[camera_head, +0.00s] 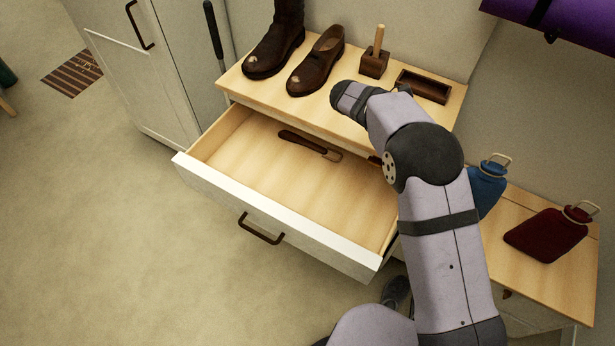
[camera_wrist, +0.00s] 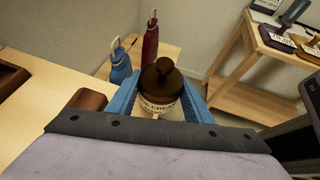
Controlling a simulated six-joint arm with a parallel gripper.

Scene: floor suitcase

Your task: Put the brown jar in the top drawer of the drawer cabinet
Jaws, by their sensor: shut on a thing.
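The brown jar (camera_wrist: 161,84) has a round knob on its lid and a pale lettered label. In the wrist view it sits between the blue fingers of my gripper (camera_wrist: 160,92), which is shut on it. In the head view my arm hides both the jar and the gripper. The drawer cabinet (camera_head: 236,79) has a light wooden top. Its top drawer (camera_head: 270,205) is pulled open, with a white front and a dark handle (camera_head: 261,229). A brown-handled tool (camera_head: 308,144) lies at the drawer's back; the drawer floor in front is bare.
On the cabinet top stand a boot (camera_head: 277,40), a shoe (camera_head: 316,62), a wooden block holder (camera_head: 374,62) and a brown tray (camera_head: 423,86). A tall cabinet (camera_head: 130,60) stands left.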

